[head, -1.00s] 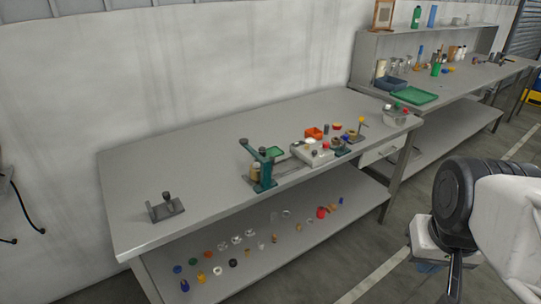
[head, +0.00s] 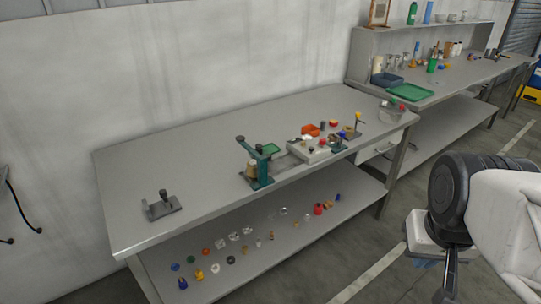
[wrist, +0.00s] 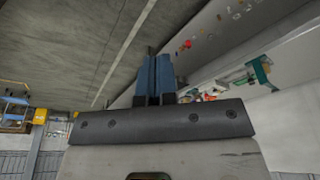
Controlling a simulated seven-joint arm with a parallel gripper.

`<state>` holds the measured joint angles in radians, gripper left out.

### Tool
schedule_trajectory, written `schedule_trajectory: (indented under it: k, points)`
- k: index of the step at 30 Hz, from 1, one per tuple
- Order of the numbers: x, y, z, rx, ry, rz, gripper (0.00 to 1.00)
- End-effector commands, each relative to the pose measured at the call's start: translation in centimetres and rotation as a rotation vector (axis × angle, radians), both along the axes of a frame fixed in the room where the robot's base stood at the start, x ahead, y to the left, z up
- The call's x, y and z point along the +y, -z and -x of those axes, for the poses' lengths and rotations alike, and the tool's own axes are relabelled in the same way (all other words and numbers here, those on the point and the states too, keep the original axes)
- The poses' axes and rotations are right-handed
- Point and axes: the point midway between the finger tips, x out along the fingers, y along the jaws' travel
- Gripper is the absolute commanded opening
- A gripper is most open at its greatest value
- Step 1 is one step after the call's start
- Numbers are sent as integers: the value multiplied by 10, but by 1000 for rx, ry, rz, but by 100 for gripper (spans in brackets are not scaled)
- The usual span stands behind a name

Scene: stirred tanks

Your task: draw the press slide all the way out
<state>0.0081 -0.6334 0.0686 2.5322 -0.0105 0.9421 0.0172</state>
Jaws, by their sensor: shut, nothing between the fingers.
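The green press (head: 258,165) stands upright near the front edge of the bench, about the middle of its length. A flat metal slide or rail (head: 284,163) shows beside it, running toward a light grey block; how far the slide is drawn out I cannot tell. The press also shows sideways in the wrist view (wrist: 260,74), at the right. My gripper (wrist: 155,70) points away from the camera with its two blue-grey fingers together and nothing between them. It is well apart from the press. In the head view my arm is at the lower right, off the bench.
The grey bench (head: 215,135) holds a light grey block (head: 313,150) with small coloured parts around it. A dark fixture with a knob (head: 161,206) stands at the left. Several small parts lie on the lower shelf (head: 300,245). The floor before the bench is clear.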

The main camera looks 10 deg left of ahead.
Motion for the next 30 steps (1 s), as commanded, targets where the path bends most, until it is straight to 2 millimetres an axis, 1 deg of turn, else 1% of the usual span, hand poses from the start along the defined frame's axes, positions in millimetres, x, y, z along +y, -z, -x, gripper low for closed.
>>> schedule_trajectory:
  k: [8,9,13,16,17,20,23,30]
  points:
    - [0,0,0,0,0,0,0]
    - [0,0,0,0,0,0,2]
    - [0,-1,-1,1,-2,0,21]
    - [1,-2,-6,2,-10,1,37]
    - [2,-4,-8,3,-14,2,37]
    - [4,-7,-18,8,-33,5,37]
    - [8,-13,-33,15,-61,8,37]
    - [22,-27,-82,35,-149,19,37]
